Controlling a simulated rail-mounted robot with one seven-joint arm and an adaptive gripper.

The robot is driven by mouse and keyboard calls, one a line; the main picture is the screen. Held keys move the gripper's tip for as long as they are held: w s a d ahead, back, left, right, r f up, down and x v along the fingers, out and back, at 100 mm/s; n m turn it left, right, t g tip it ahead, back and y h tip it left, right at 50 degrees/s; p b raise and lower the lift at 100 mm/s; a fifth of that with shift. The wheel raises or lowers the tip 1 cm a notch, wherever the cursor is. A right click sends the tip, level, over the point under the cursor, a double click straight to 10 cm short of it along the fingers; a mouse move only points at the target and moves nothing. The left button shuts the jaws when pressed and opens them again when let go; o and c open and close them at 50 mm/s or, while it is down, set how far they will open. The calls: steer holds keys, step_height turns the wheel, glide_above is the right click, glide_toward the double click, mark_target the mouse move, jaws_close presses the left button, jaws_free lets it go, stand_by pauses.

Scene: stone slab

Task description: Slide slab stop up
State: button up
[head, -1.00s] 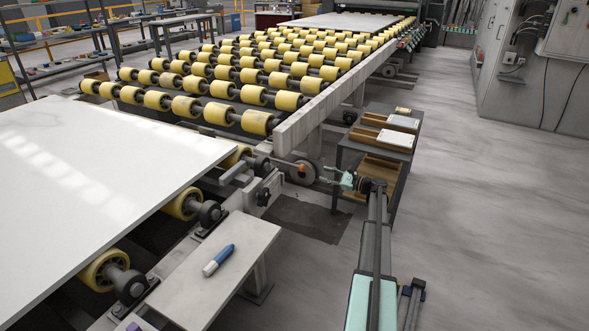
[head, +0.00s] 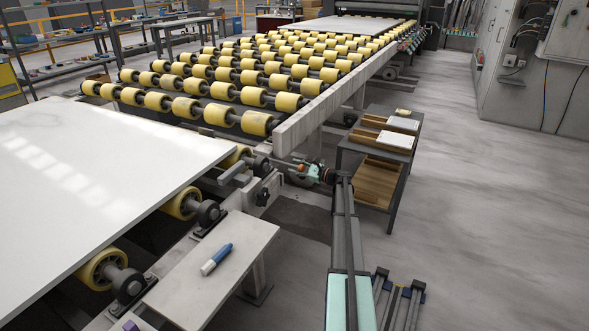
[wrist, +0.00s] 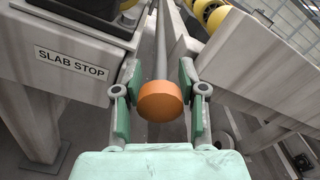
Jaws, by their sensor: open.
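The slab stop's orange knob (wrist: 160,101) sits on the end of a grey rod (wrist: 161,45) in the wrist view. A "SLAB STOP" label (wrist: 70,63) is on the beam to its left. My gripper (head: 308,170) is at the knob beside the conveyor frame in the head view. Its green fingers are open, one on each side of the knob in the wrist view. A gap shows on both sides, so the fingers do not appear to grip it. In the head view the knob is small and largely lost against my gripper.
A white slab (head: 90,190) lies on yellow rollers (head: 184,204) at the left. A small shelf (head: 215,265) holds a blue and white marker (head: 216,259). A cart with trays (head: 385,140) stands right of my gripper. The floor further right is clear.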

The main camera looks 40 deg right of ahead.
jaws_close()
step_height(320, 180, up, 6)
steer(key=shift+f+p, duration=0.1)
steer(key=shift+p, duration=1.1)
steer(key=shift+c, duration=0.5)
jaws_free()
steer(key=shift+s+d, duration=0.1)
steer(key=shift+o, duration=0.5)
steer(key=shift+s+d, duration=0.15)
